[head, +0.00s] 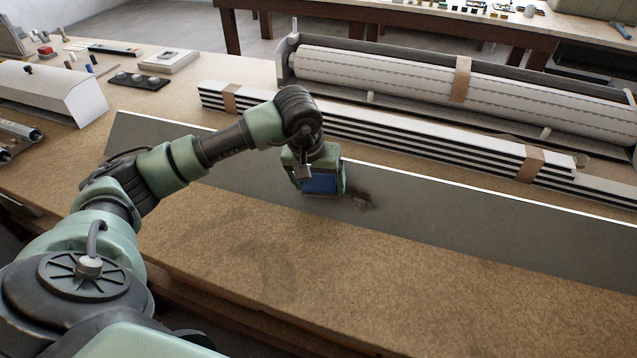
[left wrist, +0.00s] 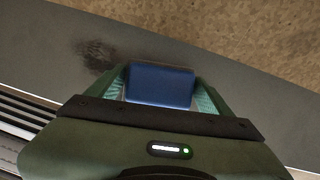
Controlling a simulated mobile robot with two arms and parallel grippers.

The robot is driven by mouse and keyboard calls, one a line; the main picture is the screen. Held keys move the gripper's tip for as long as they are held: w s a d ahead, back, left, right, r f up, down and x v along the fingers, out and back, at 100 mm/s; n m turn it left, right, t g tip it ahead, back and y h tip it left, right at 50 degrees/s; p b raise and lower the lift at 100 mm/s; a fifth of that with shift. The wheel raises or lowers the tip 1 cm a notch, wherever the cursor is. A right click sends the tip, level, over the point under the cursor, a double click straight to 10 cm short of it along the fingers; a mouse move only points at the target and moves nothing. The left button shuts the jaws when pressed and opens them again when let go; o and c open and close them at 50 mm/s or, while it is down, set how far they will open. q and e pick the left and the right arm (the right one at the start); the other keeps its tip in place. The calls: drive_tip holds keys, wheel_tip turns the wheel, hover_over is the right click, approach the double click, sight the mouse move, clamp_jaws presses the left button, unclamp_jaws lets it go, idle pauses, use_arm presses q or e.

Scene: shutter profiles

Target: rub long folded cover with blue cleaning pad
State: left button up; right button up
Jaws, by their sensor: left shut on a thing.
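The long folded cover (head: 450,215) is a grey strip with a white far edge, lying flat across the workbench. A dark smudge (head: 361,199) marks its surface. My left gripper (head: 320,190) is shut on the blue cleaning pad (head: 320,183) and holds it at the cover, just left of the smudge. In the left wrist view the pad (left wrist: 160,85) sits between the fingers, with the smudge (left wrist: 97,55) beside it on the cover. The pad's underside is hidden, so I cannot tell whether it touches the cover. My right gripper is not in view.
A stack of white slats (head: 400,136) bound with brown tape lies just behind the cover. Behind it a roller shutter (head: 400,75) sits in its long housing. A white box-like cover (head: 45,92) and small parts are at the left. The bench front (head: 300,265) is bare.

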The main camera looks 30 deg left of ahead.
sight(334, 183)
use_arm(q)
drive_tip(key=shift+w+f+b, duration=0.3)
drive_tip(key=shift+f+b, duration=0.05)
